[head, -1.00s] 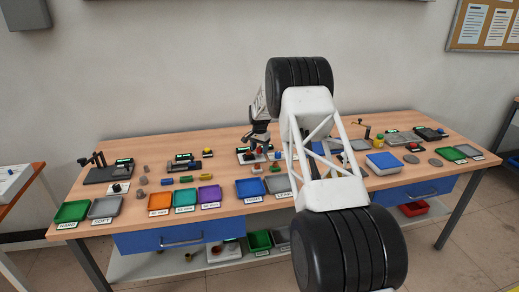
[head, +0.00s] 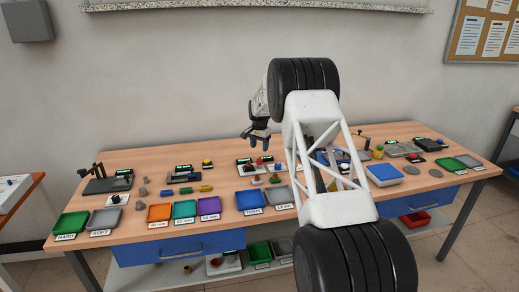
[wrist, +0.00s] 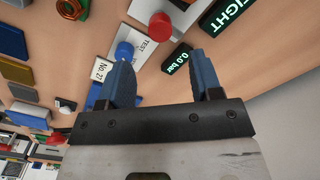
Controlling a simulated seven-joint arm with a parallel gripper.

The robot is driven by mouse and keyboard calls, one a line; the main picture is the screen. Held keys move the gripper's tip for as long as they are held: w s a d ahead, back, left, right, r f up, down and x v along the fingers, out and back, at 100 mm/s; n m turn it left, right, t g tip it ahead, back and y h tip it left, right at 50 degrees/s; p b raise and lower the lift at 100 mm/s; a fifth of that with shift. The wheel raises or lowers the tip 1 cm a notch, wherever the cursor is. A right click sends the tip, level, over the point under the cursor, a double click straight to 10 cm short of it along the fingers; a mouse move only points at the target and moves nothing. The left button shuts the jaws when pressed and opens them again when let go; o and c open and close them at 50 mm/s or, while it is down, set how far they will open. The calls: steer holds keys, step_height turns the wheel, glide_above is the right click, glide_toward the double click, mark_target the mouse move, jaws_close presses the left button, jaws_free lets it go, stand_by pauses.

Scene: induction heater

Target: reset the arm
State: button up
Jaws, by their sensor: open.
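My gripper (head: 258,141) is at the end of my white arm, above the back middle of the wooden bench (head: 140,157). In the wrist view my gripper (wrist: 160,75) shows two blue fingers spread apart with nothing between them. Beyond the fingers are a device with a red button (wrist: 161,25), a blue button (wrist: 124,50) by a "TEST" label, and a small display (wrist: 176,57) reading 0.0 bar. My fingers look apart from these. My arm hides part of the bench's middle right.
Trays line the front edge, among them a green one (head: 71,224), an orange one (head: 159,212) and a blue one (head: 250,199). A blue-topped box (head: 384,173) stands right of my arm. The space above the bench left of my gripper is clear.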

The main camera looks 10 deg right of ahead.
steer(key=s+a+r+n, duration=0.1)
steer(key=s+a+r, duration=0.1)
steer(key=s+r, duration=0.75)
steer(key=s+a+r+n+t, duration=0.1)
steer(key=s+r+n, duration=0.1)
steer(key=s+r, duration=0.8)
steer(key=s+a+r+n, duration=0.15)
steer(key=s+r, duration=0.35)
steer(key=s, duration=0.9)
steer(key=s+a+f+n, duration=0.1)
steer(key=s+f+n, duration=0.1)
steer(key=s, duration=1.9)
steer(key=s+a+f+n+t, duration=0.1)
steer(key=s+a+f+n, duration=0.1)
steer(key=s, duration=2)
steer(key=shift+s+a+f+t, duration=0.25)
steer(key=shift+a+f+t, duration=0.05)
steer(key=shift+f, duration=0.05)
